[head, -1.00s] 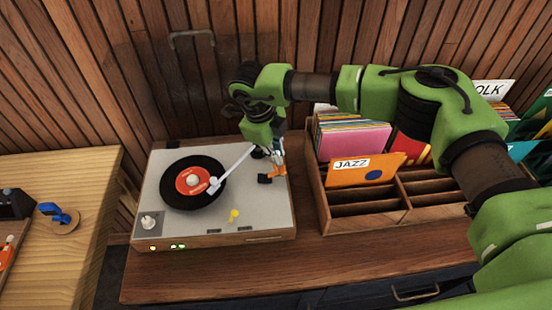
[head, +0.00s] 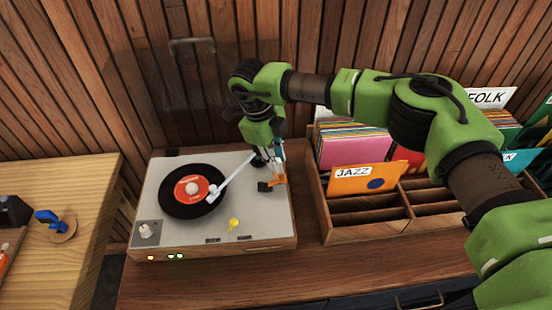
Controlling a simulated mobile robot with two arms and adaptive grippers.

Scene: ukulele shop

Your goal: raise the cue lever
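My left gripper is not in view.
A wooden record crate (head: 370,232) with a JAZZ divider (head: 362,180) stands close on the right. A white knob (head: 146,231) is at the turntable's front left. The counter strip (head: 215,280) before the turntable is clear. A lighter table (head: 85,185) is at the left.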

